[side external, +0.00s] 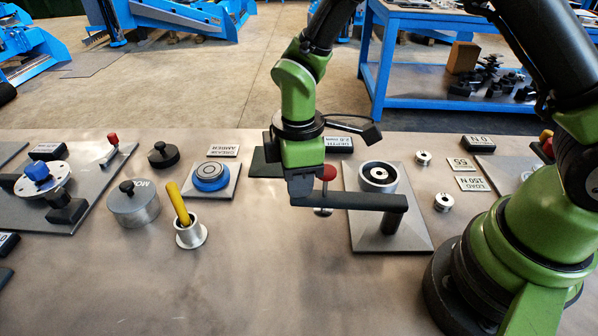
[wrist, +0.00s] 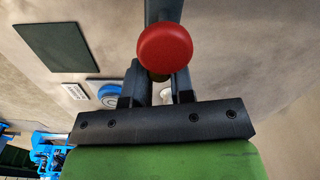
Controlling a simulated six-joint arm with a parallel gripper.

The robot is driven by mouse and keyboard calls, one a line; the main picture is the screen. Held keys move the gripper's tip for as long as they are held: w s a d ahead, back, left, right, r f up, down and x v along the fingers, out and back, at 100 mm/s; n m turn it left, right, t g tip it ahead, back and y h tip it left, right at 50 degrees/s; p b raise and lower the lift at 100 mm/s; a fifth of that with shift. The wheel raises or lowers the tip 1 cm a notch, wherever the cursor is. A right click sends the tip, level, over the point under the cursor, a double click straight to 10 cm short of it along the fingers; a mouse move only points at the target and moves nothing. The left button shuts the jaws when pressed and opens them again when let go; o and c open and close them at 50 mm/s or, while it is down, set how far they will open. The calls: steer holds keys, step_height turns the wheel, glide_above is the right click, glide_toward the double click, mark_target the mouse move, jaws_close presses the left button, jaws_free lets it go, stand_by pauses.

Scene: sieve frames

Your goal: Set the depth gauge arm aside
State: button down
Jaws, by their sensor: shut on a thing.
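The depth gauge arm (side external: 360,198) is a dark horizontal bar on a dark post (side external: 391,223), which stands on a square grey base plate (side external: 405,238). A red knob (side external: 326,172) tops a short stem at the bar's left part, and it also shows in the wrist view (wrist: 165,48). My gripper (side external: 306,198) points down at the bar's left end and is shut on the arm. In the wrist view my gripper (wrist: 157,80) has its fingers close by the knob, which hides part of the grip. The steel cup (side external: 378,180) on the plate stands behind the bar, its top open to view.
A dark pad (side external: 266,162) and a blue round piece on a plate (side external: 211,177) lie left of my gripper. A small cup with a yellow handle (side external: 190,233) stands further left. Small steel weights (side external: 443,202) sit right of the plate. The front table is clear.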

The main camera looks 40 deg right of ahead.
steer(key=c, duration=1)
jaws_free()
step_height(320, 180, up, 9)
steer(key=shift+r, duration=0.5)
step_height(320, 180, up, 8)
steer(key=m+t+y, duration=0.1)
steer(key=m+t, duration=0.2)
steer(key=m, duration=0.3)
glide_above(338, 198)
steer(key=s+d+r+m+t, duration=0.1)
steer(key=s+m, duration=0.2)
steer(key=s+d+r+m+t, duration=0.1)
steer(key=s+m, duration=0.2)
steer(key=s, duration=0.1)
steer(key=s+d+r+m+t+y, duration=0.1)
steer(key=s+r+m+t, duration=0.1)
steer(key=s+m, duration=0.1)
steer(key=shift+s+d+m, duration=0.2)
steer(key=shift+m, duration=0.1)
